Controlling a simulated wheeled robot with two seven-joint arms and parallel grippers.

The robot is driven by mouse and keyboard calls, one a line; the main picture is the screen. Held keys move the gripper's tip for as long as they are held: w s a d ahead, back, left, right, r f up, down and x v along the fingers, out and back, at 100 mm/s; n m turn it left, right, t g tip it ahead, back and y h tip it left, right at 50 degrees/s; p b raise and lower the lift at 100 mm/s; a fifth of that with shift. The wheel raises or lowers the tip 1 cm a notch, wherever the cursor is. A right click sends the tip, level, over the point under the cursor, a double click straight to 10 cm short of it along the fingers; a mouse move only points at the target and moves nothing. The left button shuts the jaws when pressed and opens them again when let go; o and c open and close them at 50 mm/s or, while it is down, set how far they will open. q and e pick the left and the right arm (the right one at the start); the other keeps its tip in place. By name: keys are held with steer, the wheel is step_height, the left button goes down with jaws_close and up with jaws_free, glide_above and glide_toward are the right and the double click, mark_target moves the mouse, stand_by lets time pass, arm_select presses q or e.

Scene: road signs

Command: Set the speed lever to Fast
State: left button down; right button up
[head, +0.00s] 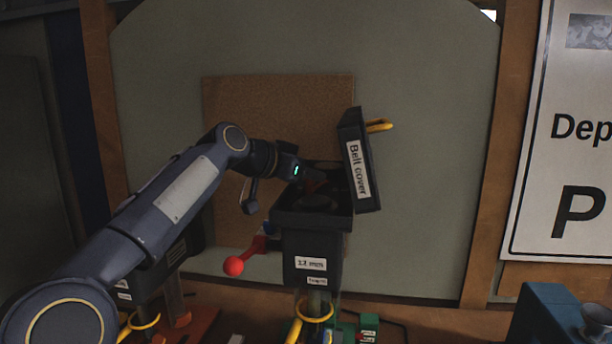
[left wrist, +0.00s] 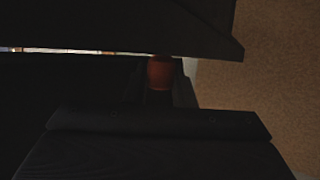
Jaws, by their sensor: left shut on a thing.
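The dark machine head (head: 312,245) has its belt cover (head: 357,165) swung up and open on the right, with a "Belt cover" label facing me. My left gripper (head: 315,182) reaches from the left into the opened top of the head. It is shut on a small dark red knob, dimly seen at its tips. In the left wrist view the red knob (left wrist: 160,73) sits between my two dark fingers. I take this knob for the speed lever's; its stem, any scale and any "Fast" mark are hidden or too dark to see.
A lever with a bright red ball (head: 233,266) sticks out left of the head. A yellow handle (head: 379,125) juts from the cover's right side. Another dark machine stands behind my left arm. A blue block (head: 550,310) stands at lower right.

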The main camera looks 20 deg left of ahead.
arm_select(q)
steer(key=c, duration=1.2)
jaws_free()
steer(key=shift+c, duration=0.2)
steer(key=b+v, duration=0.2)
steer(key=v, duration=0.5)
steer(key=shift+s+a+r, duration=0.15)
steer(key=shift+s+a, duration=0.05)
steer(key=shift+s, duration=0.15)
